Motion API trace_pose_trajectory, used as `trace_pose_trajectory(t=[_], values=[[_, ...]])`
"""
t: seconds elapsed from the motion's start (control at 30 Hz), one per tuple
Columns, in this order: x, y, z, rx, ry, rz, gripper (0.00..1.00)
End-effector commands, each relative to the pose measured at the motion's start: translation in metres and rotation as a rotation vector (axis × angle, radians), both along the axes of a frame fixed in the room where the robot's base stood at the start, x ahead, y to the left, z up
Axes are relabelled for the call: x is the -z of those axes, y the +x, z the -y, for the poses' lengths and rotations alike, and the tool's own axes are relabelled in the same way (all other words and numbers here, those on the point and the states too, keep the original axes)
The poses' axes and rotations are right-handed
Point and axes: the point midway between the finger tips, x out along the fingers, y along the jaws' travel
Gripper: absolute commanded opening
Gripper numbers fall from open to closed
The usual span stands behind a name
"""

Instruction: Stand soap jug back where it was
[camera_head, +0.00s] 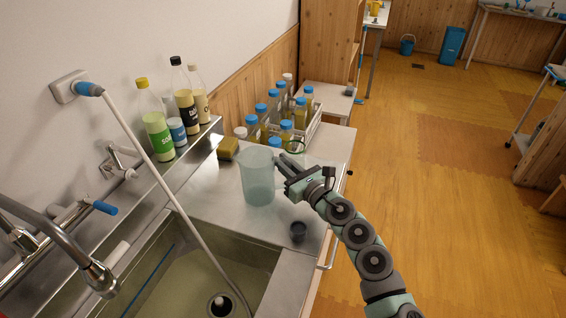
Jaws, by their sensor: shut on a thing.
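The soap jug (258,182), a translucent pale blue jug, is upright over the steel counter beside the sink. My gripper (283,167) is at the jug's right side near its upper part and is shut on it. The fingertips and the exact place of the grip are hard to make out. I cannot tell whether the jug's base touches the counter or is slightly above it.
A sink (190,268) with a white hose lies front left. Bottles (157,128) stand on the left ledge.

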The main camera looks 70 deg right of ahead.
Motion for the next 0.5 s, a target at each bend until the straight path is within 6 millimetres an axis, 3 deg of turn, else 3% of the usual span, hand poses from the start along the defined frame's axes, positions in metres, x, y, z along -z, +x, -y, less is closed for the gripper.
trace_pose_trajectory(t=[0.43,0.47,0.5], values=[[0.0023,0.0001,-0.0001,0.0,-0.001,0.001,0.0],[0.0024,0.0001,0.0,0.0,0.0,0.0,0.14],[0.0024,0.0001,0.0,0.0,-0.001,0.001,0.17]])
